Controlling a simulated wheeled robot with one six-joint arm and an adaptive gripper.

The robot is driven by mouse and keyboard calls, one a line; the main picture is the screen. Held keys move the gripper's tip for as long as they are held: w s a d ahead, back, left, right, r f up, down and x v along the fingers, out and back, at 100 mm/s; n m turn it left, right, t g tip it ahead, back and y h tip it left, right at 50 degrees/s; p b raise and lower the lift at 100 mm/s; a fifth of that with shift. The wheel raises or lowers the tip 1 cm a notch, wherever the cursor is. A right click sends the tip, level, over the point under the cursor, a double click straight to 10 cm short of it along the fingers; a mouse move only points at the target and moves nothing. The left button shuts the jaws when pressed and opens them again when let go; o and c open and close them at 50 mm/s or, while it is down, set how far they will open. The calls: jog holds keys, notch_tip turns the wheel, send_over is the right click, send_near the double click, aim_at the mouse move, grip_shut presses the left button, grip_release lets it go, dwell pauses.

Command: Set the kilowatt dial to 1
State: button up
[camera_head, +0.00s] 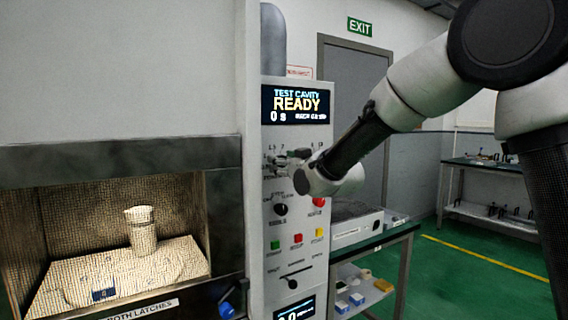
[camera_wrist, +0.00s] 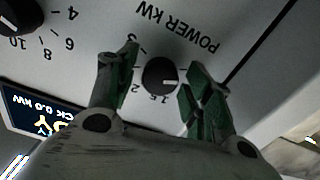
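The kilowatt dial (camera_wrist: 160,75) is a round black knob under the upside-down label POWER KW in the wrist view. Its white mark points right in that view, toward the right finger. The figures 3, 2 and 1.5 show around it; I cannot see a 1, and the right finger covers part of the scale. My gripper (camera_wrist: 163,72) is open, with green-padded fingers on either side of the knob. A gap shows on the left; I cannot tell if the right finger touches. In the head view my gripper (camera_head: 285,161) is at the panel and hides the dial.
A second black knob (camera_wrist: 18,14) with figures up to 10 is at the wrist view's upper left. The head view shows the READY display (camera_head: 296,104), a red button (camera_head: 319,202), a lower knob (camera_head: 280,210), and the open cavity (camera_head: 75,215) with a cup (camera_head: 142,232).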

jog(key=c, duration=0.8)
jog(key=shift+o, duration=0.2)
jog(key=shift+m, duration=4.3)
jog(key=o, duration=1.1)
jog(key=shift+c, duration=0.2)
